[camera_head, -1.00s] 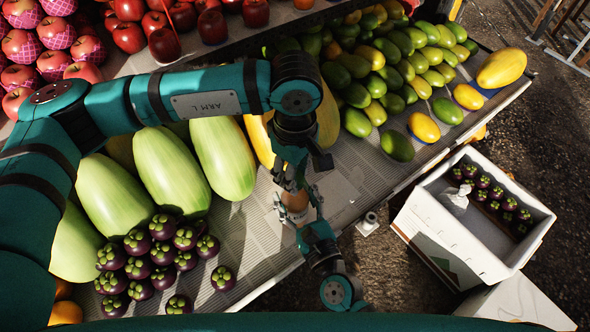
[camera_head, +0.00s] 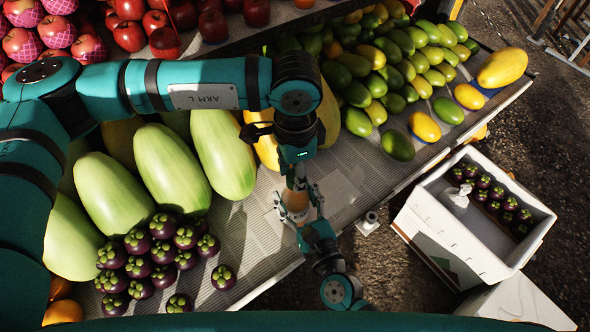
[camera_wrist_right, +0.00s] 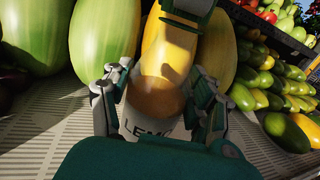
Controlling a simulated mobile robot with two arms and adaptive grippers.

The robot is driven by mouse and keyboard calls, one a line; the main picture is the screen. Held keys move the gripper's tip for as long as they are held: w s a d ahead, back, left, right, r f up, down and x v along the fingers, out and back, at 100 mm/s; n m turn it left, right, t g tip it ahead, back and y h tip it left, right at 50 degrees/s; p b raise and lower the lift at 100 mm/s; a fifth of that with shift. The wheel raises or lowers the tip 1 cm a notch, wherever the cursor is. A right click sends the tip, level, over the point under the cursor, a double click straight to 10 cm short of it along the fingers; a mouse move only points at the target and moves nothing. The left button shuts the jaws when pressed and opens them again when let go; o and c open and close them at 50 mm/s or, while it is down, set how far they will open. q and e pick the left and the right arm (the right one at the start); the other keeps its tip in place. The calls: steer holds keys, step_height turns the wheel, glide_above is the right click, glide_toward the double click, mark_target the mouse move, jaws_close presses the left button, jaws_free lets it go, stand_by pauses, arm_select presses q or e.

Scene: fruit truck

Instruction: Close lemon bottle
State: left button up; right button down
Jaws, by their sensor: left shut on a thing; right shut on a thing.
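The lemon bottle (camera_head: 296,201) stands at the front of the grey stall shelf, mostly covered by my grippers. In the right wrist view the bottle (camera_wrist_right: 157,98) shows an amber body and a white label with the letters "LEM". My right gripper (camera_head: 303,219) is shut around its body; its fingers flank the bottle in the right wrist view (camera_wrist_right: 160,112). My left gripper (camera_head: 296,186) comes down from above and is shut at the bottle's top. The cap is hidden, so I cannot tell how it sits.
Pale green melons (camera_head: 168,165) and a pile of mangosteens (camera_head: 160,250) lie to the left. Green and yellow mangoes (camera_head: 395,75) lie behind right. A small white object (camera_head: 369,222) sits near the shelf's front edge. A white foam box (camera_head: 430,213) stands beyond it.

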arm_select(q)
steer(key=o, duration=0.7)
steer(key=shift+r, duration=0.1)
steer(key=shift+r, duration=2.2)
arm_select(e)
steer(key=shift+f, duration=0.1)
arm_select(q)
steer(key=shift+c, duration=0.4)
